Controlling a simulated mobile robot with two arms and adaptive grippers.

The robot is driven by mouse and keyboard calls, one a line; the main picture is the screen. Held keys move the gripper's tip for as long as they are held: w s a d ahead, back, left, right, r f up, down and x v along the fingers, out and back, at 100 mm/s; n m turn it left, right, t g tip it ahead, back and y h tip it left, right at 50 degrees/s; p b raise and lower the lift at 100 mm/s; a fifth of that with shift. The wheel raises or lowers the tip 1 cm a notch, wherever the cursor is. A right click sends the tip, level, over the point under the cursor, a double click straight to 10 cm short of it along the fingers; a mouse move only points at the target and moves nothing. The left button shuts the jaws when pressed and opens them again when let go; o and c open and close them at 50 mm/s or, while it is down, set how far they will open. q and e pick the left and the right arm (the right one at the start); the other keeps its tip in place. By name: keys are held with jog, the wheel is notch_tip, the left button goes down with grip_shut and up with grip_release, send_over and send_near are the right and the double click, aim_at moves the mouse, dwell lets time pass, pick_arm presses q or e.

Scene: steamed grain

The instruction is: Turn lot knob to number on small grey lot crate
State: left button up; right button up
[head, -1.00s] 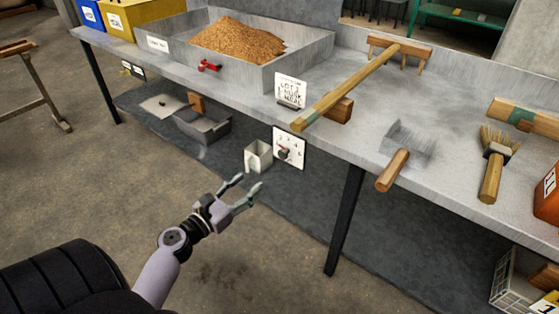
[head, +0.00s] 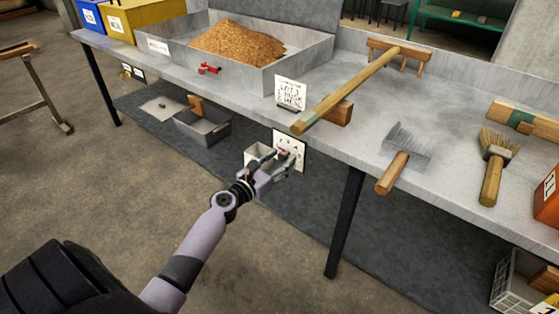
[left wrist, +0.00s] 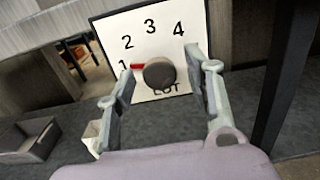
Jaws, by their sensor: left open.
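The lot knob (left wrist: 158,73) is a dark round knob on a white dial plate (left wrist: 150,35) marked 1, 2, 3, 4 and LOT. Its red pointer points left, at 1. The plate hangs at the table's front edge (head: 297,143). My left gripper (head: 284,158) is open in front of it, its fingers on either side of the knob in the left wrist view (left wrist: 163,72); contact cannot be told. A small light-grey box (head: 256,153) is beside the plate, partly hidden by the gripper. A darker grey crate (head: 215,136) stands farther left below. No number is readable on either. My right gripper is not in view.
On the table (head: 345,150) are a tray (head: 290,72) of grain, a printed card (head: 291,92), a wooden rake (head: 350,85) and brushes. A red-handled valve (head: 209,68) is on the tray's front. A dark table leg (head: 345,222) stands right of the dial.

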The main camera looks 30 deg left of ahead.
pick_arm(q)
jog(key=shift+c, duration=0.3)
grip_shut()
